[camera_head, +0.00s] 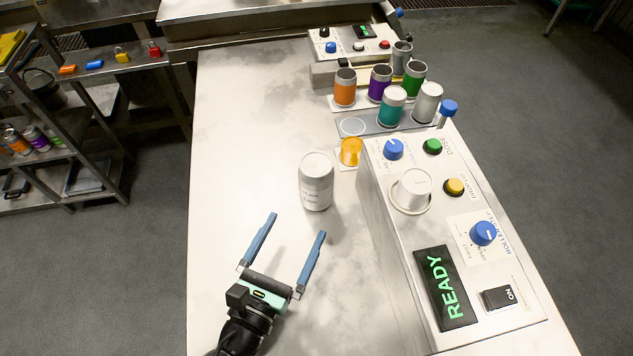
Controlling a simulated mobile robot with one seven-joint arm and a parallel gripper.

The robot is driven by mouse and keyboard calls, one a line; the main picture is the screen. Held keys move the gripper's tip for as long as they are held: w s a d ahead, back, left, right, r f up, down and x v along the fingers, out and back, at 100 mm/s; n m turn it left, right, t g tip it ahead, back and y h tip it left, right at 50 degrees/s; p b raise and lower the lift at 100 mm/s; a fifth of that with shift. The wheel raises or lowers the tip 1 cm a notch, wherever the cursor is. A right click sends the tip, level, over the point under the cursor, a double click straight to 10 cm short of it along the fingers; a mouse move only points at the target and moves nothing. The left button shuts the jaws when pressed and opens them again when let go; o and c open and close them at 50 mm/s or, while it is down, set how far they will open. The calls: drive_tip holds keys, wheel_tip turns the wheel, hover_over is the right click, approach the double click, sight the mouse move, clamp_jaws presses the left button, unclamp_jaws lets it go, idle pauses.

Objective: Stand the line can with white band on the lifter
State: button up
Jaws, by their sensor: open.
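A large white can (316,184) with print on its side stands upright on the table. A smaller can with a white band (428,103) stands at the right end of a grey strip (372,124); I cannot tell for sure which is the line can. My gripper (297,225) is open and empty, its blue fingers just in front of the large white can, not around it. A white cylinder (413,188) sits in a round ring on top of the control housing. I cannot tell which part is the lifter; an outlined circle (352,127) on the strip is empty.
A teal can (392,107) stands on the strip; orange (345,88), purple (380,84), green (414,80) and grey cans stand behind. A yellow-orange piece (350,152) is near the strip. The control housing (400,250) reads READY. The table's left side is clear.

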sight(312, 197)
drive_tip(key=x, duration=0.6)
drive_tip(key=shift+s+r, duration=0.1)
drive_tip(key=x, duration=0.5)
drive_tip(key=shift+w+a, duration=0.1)
drive_tip(key=shift+w, duration=0.3)
clamp_jaws()
